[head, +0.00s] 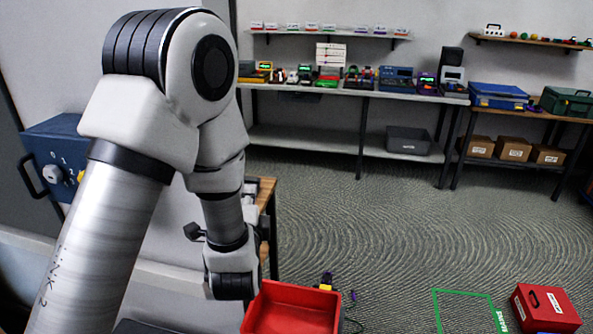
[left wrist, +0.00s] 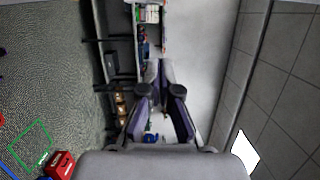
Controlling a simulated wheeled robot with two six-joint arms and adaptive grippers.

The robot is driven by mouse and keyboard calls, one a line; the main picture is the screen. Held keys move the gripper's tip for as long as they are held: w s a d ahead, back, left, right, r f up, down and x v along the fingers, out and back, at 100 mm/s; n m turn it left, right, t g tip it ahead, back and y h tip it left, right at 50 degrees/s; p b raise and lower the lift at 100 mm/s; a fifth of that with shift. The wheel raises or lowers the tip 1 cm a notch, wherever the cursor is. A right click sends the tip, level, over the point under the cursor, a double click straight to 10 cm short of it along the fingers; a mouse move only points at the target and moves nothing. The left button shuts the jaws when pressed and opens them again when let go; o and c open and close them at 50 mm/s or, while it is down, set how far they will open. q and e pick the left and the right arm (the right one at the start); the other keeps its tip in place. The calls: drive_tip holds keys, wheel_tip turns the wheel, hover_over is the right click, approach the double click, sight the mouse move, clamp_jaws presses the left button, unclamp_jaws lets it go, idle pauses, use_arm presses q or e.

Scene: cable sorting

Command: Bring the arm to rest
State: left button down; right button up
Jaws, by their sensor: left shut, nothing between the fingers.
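My left arm fills the left of the head view, bent at a high elbow, with its forearm hanging down to the wrist beside a red tray. My left gripper is mostly hidden behind the forearm and wrist there. In the left wrist view the left gripper (left wrist: 159,76) shows its two fingers drawn together at the tips. It is shut with nothing held, and points toward the far wall and shelves. My right gripper is not in either view.
The red tray (head: 291,307) lies just right of my left wrist. A red box (head: 546,307) stands right of a green floor outline (head: 437,309). A blue box (head: 57,150) with a dial is at left. A workbench (head: 365,92) lines the back wall; open floor lies before it.

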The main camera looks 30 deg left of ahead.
use_arm(q)
drive_tip(key=s+d+f+g+h, duration=0.1)
drive_tip(key=s+f+g, duration=0.15)
drive_tip(key=f, duration=0.75)
drive_tip(key=s+d+f+g+h, duration=0.15)
drive_tip(key=s+f, duration=0.25)
drive_tip(key=f, duration=0.5)
drive_tip(key=s+d+f+g+h, duration=0.1)
drive_tip(key=s+f+g+h, duration=0.15)
drive_tip(key=f, duration=0.75)
drive_tip(key=s+d+f+n+g+h, duration=0.1)
drive_tip(key=s+d+f+n+g, duration=0.2)
drive_tip(key=s, duration=0.6)
drive_tip(key=s+d+f+n+g+h, duration=0.2)
drive_tip(key=s+d+f+n+g, duration=0.1)
drive_tip(key=s+f+n+g, duration=0.3)
drive_tip(key=s+f+n, duration=0.2)
drive_tip(key=s+n, duration=0.2)
drive_tip(key=shift+b, duration=0.4)
drive_tip(key=shift+g, duration=0.25)
